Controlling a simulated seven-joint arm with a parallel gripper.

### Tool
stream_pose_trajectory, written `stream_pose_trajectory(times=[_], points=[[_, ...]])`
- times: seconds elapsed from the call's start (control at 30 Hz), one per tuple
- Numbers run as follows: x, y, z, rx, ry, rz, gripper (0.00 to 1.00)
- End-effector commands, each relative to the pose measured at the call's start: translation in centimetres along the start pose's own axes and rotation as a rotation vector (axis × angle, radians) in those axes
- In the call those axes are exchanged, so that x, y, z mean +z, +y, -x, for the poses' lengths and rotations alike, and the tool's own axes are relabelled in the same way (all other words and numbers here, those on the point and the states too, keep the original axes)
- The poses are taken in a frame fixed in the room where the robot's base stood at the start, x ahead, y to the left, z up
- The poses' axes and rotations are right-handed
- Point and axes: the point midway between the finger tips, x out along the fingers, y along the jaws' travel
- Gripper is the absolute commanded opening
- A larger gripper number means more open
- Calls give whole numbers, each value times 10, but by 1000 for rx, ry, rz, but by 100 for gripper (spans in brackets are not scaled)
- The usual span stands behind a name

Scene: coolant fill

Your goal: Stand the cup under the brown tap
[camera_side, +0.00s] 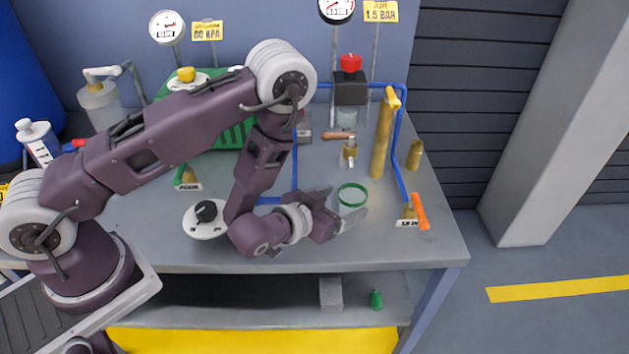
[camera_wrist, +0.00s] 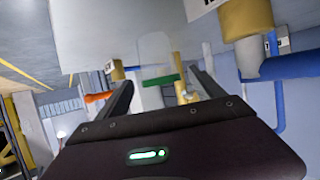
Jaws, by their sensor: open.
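The cup (camera_side: 352,195) shows in the side view as a green ring; its clear walls are hard to make out. It is on the right part of the bench, between the fingers of my gripper (camera_side: 345,204). In the wrist view the cup's green band (camera_wrist: 163,79) lies between the two spread fingers of my gripper (camera_wrist: 163,83), with a gap on each side. The gripper is open and low over the bench. The brown tap (camera_side: 348,152), a brass body with a brown lever, stands behind the cup, above it in the side view.
An orange-handled tap (camera_side: 418,210) stands to the right of the cup, a green-handled one (camera_side: 186,178) far left. A thick brass pipe (camera_side: 381,148) rises behind right. A black knob (camera_side: 205,211) is on the bench left of my gripper. The bench (camera_side: 440,240) is clear at its front right.

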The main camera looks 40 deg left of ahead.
Motion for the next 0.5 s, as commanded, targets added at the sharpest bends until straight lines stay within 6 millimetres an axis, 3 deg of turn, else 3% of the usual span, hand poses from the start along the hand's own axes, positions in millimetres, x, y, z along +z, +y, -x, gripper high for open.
stream_pose_trajectory(times=[0.13,0.23,0.37,0.47,0.5], points=[[-1,0,0,0,0,2,78],[-16,-2,-1,-8,-20,26,78],[-69,-7,7,-16,-109,98,78],[-116,-13,37,-1,-215,143,78],[-133,-16,56,11,-257,151,78]])
